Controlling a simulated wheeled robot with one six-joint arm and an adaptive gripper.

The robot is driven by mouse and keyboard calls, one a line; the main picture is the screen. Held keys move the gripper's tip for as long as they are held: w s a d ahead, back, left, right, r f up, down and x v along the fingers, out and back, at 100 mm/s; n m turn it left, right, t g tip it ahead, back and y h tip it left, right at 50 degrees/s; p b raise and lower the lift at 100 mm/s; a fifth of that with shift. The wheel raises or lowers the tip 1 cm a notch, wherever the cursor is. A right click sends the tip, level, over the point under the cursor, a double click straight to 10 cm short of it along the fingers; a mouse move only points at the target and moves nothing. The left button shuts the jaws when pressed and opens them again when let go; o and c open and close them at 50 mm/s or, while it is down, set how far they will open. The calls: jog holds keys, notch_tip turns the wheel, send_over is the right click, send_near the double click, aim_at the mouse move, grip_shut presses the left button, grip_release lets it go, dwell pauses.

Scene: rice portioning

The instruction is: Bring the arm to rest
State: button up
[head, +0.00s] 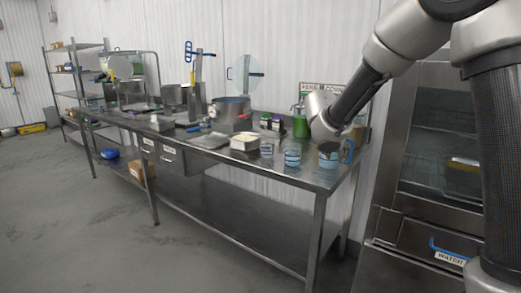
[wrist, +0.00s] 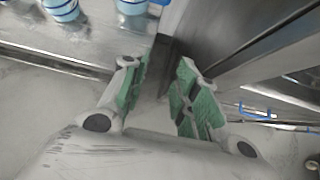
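My gripper (wrist: 160,98) shows in the wrist view, with two green-padded fingers apart and nothing between them. It hangs in front of the steel table's edge, beside the steel appliance. In the head view my arm comes in from the upper right and bends over the right end of the steel table (head: 308,178); the fingers cannot be made out there.
Blue-marked cups (head: 292,158) and a blue-handled jug (head: 328,159) stand near the table's right end, close to my arm. A white tub (head: 245,143) is farther left. A steel appliance (head: 425,190) stands at right. The floor (head: 80,220) at left is clear.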

jog(key=s+d+f+m+g, duration=0.1)
jog(key=s+d+m+g, duration=0.3)
jog(key=s+m, duration=0.5)
jog(key=s+d+m+g, duration=0.1)
jog(key=s+d+m, duration=0.4)
jog(key=s+m, duration=0.3)
jog(key=s+d+r+m+t+y, duration=0.1)
jog(key=s+r+m+y, duration=0.1)
jog(key=s+m, duration=0.4)
jog(key=s+d+r+m+t+y, duration=0.1)
jog(key=s+r+m+y, duration=0.2)
jog(key=s, duration=1.1)
jog(key=r+m, duration=0.1)
jog(key=m, duration=0.1)
jog(key=shift+s+d+m, duration=0.35)
jog(key=shift+s+m, duration=0.05)
